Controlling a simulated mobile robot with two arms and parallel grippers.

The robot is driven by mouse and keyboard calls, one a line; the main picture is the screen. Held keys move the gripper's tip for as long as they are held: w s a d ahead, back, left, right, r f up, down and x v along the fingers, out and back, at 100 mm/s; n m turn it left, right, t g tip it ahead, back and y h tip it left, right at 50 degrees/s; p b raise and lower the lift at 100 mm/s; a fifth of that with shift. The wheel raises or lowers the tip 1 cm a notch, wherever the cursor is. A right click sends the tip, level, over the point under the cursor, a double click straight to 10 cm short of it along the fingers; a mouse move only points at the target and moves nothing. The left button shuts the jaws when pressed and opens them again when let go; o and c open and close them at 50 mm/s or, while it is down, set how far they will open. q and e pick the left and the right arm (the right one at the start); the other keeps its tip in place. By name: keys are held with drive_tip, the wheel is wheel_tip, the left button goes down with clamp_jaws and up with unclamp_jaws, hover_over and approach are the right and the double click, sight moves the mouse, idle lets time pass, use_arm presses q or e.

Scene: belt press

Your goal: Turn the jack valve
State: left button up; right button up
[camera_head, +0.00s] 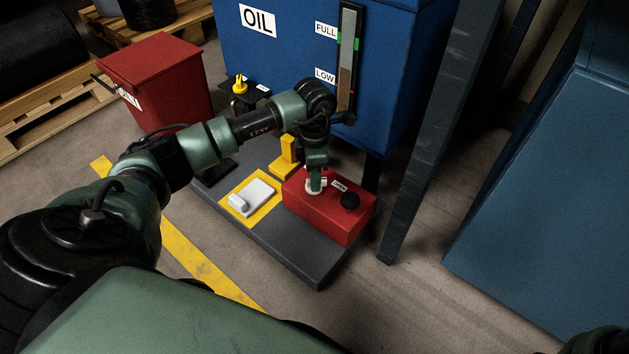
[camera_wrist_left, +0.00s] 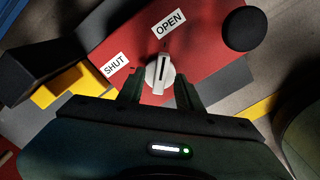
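The jack valve is a white knob (camera_wrist_left: 160,73) with a black line on its grip, on top of a red box (camera_head: 329,214). In the left wrist view the line stands nearly upright, its upper end towards the OPEN label (camera_wrist_left: 168,23). The SHUT label (camera_wrist_left: 115,64) lies to the left. My left gripper (camera_head: 316,185) points down over the knob. In the left wrist view its fingers (camera_wrist_left: 160,90) stand apart, one on each side of the knob; I cannot tell whether they touch it. My right gripper does not show.
A black round knob (camera_head: 350,201) sits on the same red box. A white block on a yellow plate (camera_head: 240,206) and a yellow post (camera_head: 288,150) are beside it. The blue oil tank (camera_head: 280,50) stands behind, a dark steel post (camera_head: 428,140) to the right.

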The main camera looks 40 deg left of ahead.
use_arm(q)
drive_tip(key=shift+f, duration=0.4)
clamp_jaws()
drive_tip(key=shift+r, duration=0.1)
